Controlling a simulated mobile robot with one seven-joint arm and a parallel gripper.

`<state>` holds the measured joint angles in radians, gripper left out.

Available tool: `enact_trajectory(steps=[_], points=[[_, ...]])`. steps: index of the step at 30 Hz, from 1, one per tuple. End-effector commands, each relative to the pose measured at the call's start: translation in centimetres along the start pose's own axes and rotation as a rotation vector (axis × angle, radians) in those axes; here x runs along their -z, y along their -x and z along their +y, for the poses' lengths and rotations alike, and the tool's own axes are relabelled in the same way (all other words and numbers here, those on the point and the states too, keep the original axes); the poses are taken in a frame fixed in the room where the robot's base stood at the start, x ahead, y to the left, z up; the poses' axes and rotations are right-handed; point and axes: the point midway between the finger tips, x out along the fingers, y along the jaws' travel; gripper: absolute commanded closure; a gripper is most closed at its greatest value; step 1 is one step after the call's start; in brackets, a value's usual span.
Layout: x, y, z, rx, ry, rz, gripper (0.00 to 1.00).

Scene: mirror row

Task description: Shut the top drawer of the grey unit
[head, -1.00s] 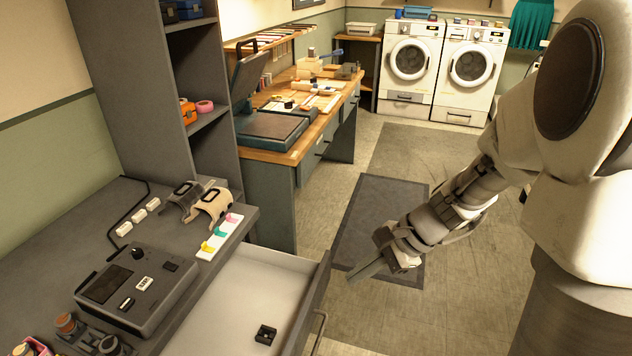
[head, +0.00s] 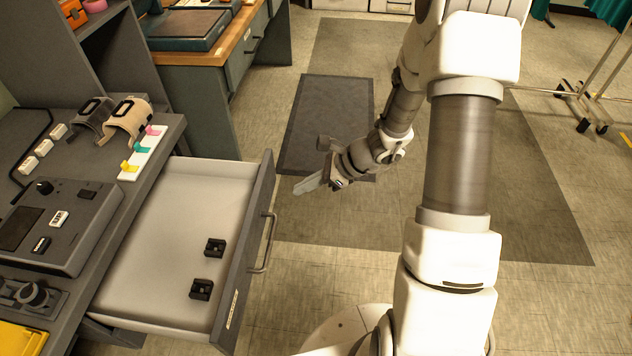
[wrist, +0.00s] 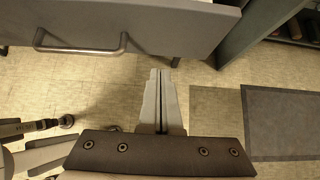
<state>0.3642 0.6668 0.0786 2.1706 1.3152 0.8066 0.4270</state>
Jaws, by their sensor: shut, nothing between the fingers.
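The top drawer (head: 145,245) of the grey unit stands pulled far out in the head view. Its inside is pale, and two small black blocks (head: 208,270) lie in it. Its grey front (head: 245,262) carries a metal bar handle (head: 268,243). In the wrist view the drawer front (wrist: 140,20) and its handle (wrist: 80,48) are at the top left. My gripper (head: 305,186) is shut and empty, outside the drawer and beyond the far end of its front in the head view. In the wrist view my shut fingers (wrist: 160,80) point toward the drawer front, apart from it.
The unit's top (head: 150,150) holds a grey device (head: 45,225), two cuffs and a strip of coloured clips (head: 143,152). A wooden-topped desk (head: 225,55) stands behind. A dark mat (head: 320,120) lies on the floor.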

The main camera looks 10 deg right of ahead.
Motion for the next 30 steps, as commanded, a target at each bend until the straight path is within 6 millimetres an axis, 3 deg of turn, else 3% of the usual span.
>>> enact_trajectory(steps=[3,9,30], points=[[0.2,-2.9,0.1,-0.004,0.000,0.000,1.00],[-1.8,-5.0,0.1,-0.002,0.004,0.000,1.00],[-3.3,-6.5,0.1,-0.001,0.003,-0.001,1.00]])
